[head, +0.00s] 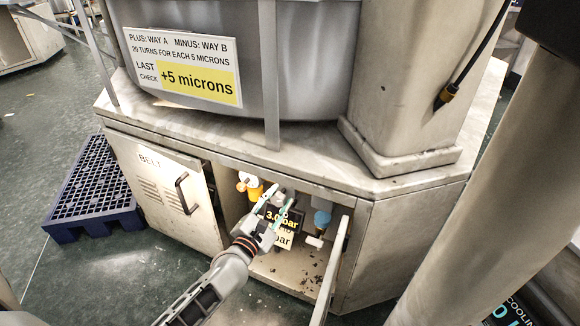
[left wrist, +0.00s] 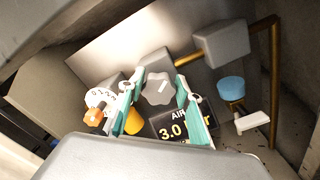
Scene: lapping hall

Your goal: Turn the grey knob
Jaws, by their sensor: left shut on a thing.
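The grey knob (left wrist: 158,88) is a lobed knob with a light pointer line, inside an open cabinet. It also shows small in the head view (head: 278,199), partly covered by the fingers. My left gripper (left wrist: 161,80) has its teal-padded fingers on either side of the knob and is shut on it; the exact contact is hard to see. In the head view my left gripper (head: 281,197) reaches into the cabinet from below. A black display (left wrist: 181,126) just below the knob reads "Air 3.0 bar". My right gripper is not in view.
An orange valve with a white dial (left wrist: 97,108) is left of the knob, a blue-topped part (left wrist: 231,90) right. The open cabinet door (head: 333,262) stands near my arm's right side. A closed "BELT" door (head: 166,190) and a blue pallet (head: 95,190) are left.

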